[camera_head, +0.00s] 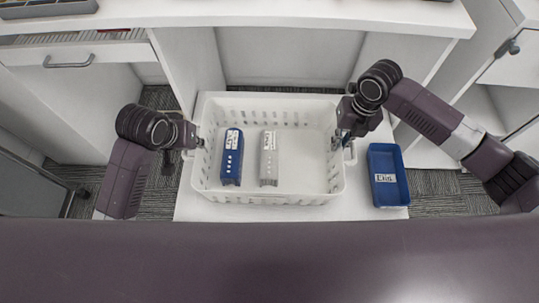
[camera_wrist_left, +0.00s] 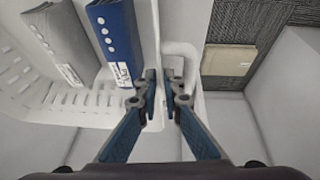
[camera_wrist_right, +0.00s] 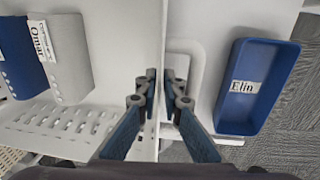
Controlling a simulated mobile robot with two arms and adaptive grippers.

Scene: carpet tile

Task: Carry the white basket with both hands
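The white basket (camera_head: 267,199) has slotted walls and a looped handle at each end. It sits upright on a white surface in the head view. My left gripper (camera_head: 196,138) is at its left end. In the left wrist view, my left gripper's fingers (camera_wrist_left: 161,92) are on both sides of the basket wall near the handle (camera_wrist_left: 181,48), closed on it. My right gripper (camera_head: 345,138) is at the right end. In the right wrist view, its fingers (camera_wrist_right: 162,88) also pinch the wall beside the other handle (camera_wrist_right: 199,60).
Inside the basket stand a blue case (camera_head: 232,160) and a grey case (camera_head: 268,162), both labelled. A blue tray (camera_head: 390,188) labelled "Elin" lies just right of the basket on the white surface (camera_head: 300,213). A white counter (camera_head: 270,12) lies beyond, with drawers at left.

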